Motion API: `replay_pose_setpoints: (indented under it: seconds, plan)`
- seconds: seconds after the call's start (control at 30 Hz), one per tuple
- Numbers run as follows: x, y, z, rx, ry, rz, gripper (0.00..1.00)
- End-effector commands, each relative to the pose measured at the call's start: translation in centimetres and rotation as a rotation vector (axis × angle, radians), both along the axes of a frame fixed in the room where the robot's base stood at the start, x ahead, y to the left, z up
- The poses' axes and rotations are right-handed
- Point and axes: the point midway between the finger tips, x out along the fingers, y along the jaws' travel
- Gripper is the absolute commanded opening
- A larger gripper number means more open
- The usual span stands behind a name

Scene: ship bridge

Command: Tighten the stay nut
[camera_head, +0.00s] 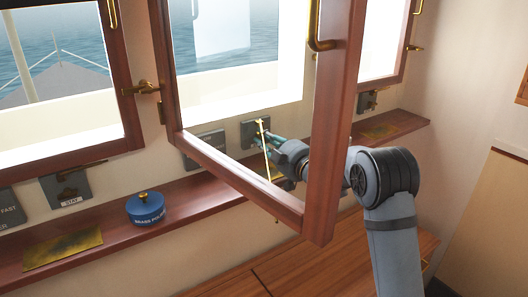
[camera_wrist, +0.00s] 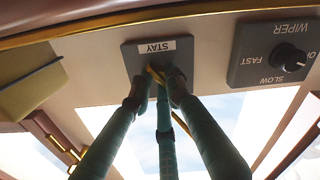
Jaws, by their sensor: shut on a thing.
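The grey STAY plate (camera_wrist: 135,62) is fixed to the wall; it also shows in the head view (camera_head: 247,131). My gripper (camera_wrist: 158,76) is shut at this plate, its teal fingers closed around a small brass part that I take for the stay nut (camera_wrist: 154,73). The fingers hide most of the nut, so its thread and seating cannot be seen. A thin brass stay bar (camera_head: 265,160) runs down from the plate in the head view, and brass shows beside the fingers in the wrist view. In the head view my gripper (camera_head: 268,146) is behind the open window sash.
The open wooden window sash (camera_head: 322,150) stands out into the room close to my arm. A wiper switch panel (camera_wrist: 275,55) is beside the plate. A blue polish tin (camera_head: 146,208) and a brass-coloured cloth or sheet (camera_head: 62,250) lie on the wooden ledge (camera_head: 105,225).

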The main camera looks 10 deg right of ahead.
Motion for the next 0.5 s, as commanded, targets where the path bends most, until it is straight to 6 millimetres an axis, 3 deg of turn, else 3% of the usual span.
replay_pose_setpoints:
  seconds: [0.03,0.5]
  plan:
    - [-0.09,-0.07,-1.48,0.036,0.034,-0.001,0.0]
    - [-0.05,0.1,-1.17,0.405,0.19,0.0,0.0]
